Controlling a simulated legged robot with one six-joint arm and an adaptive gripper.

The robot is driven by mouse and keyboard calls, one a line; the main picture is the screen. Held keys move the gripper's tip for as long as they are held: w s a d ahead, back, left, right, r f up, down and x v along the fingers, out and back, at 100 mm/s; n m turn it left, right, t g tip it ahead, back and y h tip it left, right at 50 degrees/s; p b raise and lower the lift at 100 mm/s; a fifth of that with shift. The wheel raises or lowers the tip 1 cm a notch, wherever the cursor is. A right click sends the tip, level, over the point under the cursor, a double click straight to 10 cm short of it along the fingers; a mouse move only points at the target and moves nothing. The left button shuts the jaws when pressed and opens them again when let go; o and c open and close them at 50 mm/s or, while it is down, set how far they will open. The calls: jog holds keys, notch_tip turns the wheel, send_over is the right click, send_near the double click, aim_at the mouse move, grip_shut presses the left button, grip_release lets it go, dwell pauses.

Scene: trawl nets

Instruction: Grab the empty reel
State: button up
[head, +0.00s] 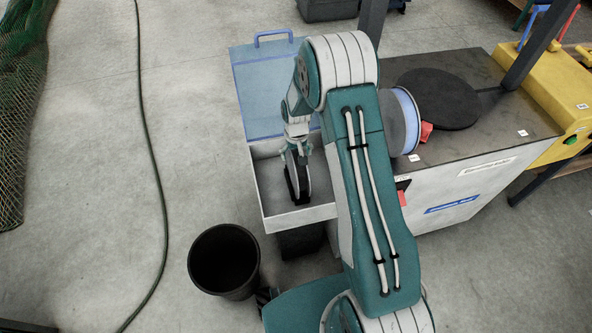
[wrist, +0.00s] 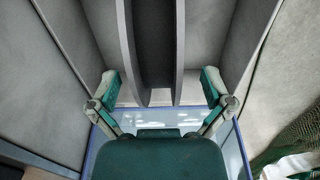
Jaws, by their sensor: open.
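An empty reel (head: 297,182) with grey flanges and a dark core stands on edge in an open grey bin (head: 272,212). In the wrist view the reel (wrist: 127,50) shows edge-on, its two flanges running away from me. My gripper (head: 297,150) is above the reel in the bin. In the wrist view my gripper (wrist: 160,88) is open, one finger on each side of the reel, with visible gaps to both flanges. The lower part of the reel is hidden in the wrist view.
The bin's blue lid (head: 262,90) stands open behind it. A second reel (head: 406,122) with a pale blue flange stands on the dark-topped bench (head: 480,140), beside a black disc (head: 437,98). A black bucket (head: 224,262) stands on the floor at front left. A green net (head: 20,100) lies far left.

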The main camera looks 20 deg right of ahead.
jog(key=shift+d+f, duration=0.25)
jog(key=shift+f, duration=0.75)
jog(key=shift+c, duration=0.3)
jog(key=shift+a, duration=0.1)
grip_shut()
